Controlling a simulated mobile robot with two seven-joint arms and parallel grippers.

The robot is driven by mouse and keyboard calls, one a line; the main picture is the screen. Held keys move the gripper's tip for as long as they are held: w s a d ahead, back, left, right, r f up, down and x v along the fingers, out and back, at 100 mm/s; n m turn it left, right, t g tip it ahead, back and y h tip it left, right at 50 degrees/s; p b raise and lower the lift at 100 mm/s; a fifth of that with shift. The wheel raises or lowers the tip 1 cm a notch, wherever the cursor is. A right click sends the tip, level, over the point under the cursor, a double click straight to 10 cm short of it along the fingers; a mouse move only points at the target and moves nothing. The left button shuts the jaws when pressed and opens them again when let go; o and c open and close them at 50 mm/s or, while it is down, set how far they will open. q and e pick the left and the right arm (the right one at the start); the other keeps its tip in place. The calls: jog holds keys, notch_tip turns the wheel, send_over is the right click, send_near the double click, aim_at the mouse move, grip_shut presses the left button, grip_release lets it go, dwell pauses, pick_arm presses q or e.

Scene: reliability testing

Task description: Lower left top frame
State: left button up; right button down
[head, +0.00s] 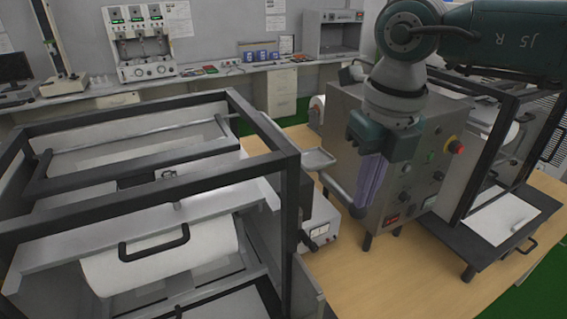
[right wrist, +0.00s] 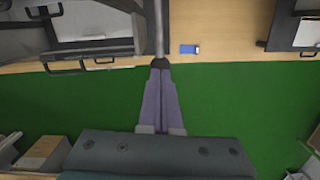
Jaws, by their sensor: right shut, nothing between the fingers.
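The left machine's black top frame (head: 262,125) stands as an open cage at the left of the head view. A smaller black inner frame (head: 95,185) lies inside it, near its top. A black handle (head: 155,247) shows at the front over a white roll (head: 195,268). My right gripper (head: 367,206) is shut and empty, its purple fingers pointing down beside a grey rod (head: 343,194) at the control box. In the right wrist view the closed fingertips (right wrist: 160,66) overlap the rod's dark end (right wrist: 159,61); contact is unclear. My left gripper is not in view.
A control box (head: 410,165) with a red button stands right of the gap between the machines. A second machine (head: 490,160) with a black tray is farther right. The wooden tabletop (head: 345,270) is bare in front. Instruments line the back bench.

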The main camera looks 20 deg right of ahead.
jog(key=shift+f, duration=0.15)
notch_tip(320, 180, down, 3)
jog(key=b, duration=0.2)
jog(key=shift+b, duration=0.4)
jog(key=shift+r+p, duration=0.4)
jog(key=shift+r, duration=0.15)
jog(key=s+p, duration=0.1)
jog(key=s+r+p, duration=0.1)
jog(key=s+p, duration=0.1)
jog(key=shift+a, duration=0.1)
